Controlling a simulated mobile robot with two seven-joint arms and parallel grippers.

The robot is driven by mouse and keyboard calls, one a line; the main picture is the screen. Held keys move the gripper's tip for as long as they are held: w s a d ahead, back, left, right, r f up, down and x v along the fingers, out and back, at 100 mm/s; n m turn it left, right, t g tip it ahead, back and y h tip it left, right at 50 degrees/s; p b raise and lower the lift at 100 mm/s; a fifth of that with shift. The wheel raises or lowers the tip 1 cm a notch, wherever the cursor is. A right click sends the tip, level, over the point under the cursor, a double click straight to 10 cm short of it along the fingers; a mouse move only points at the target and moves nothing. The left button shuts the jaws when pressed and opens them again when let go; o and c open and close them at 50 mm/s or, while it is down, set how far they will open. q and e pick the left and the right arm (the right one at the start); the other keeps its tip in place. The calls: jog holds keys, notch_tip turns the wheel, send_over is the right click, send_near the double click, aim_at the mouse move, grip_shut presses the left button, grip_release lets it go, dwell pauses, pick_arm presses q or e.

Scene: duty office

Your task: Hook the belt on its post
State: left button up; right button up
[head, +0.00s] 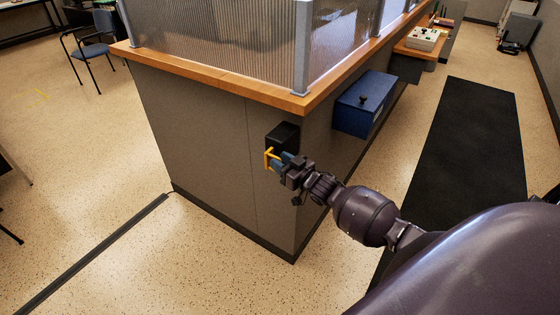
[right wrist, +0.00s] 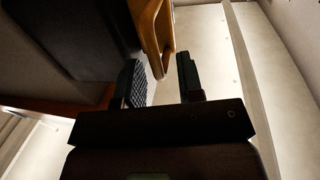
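A black box (head: 283,137) is fixed to the grey end panel of the counter, below the wooden top. A yellow-orange handle-like piece (head: 268,160) sits at its lower front; I take it for the belt's end. My right gripper (head: 279,162) is at this piece. In the right wrist view, the fingers (right wrist: 160,82) stand apart, with the orange piece (right wrist: 152,35) at and just beyond their tips, roughly between them. A gap shows beside the right-hand finger, so I see no firm grip. No pulled-out belt strap and no post are recognisable. My left gripper is out of view.
The counter (head: 205,78) carries a ribbed clear screen on grey uprights. A blue box (head: 365,104) stands on a lower shelf to the right. A black mat (head: 468,140) lies on the right floor. A dark strip (head: 95,252) crosses the open speckled floor at left. A chair (head: 90,50) stands far left.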

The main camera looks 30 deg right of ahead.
jog(key=shift+w, duration=0.35)
grip_shut()
jog(key=shift+a, duration=0.15)
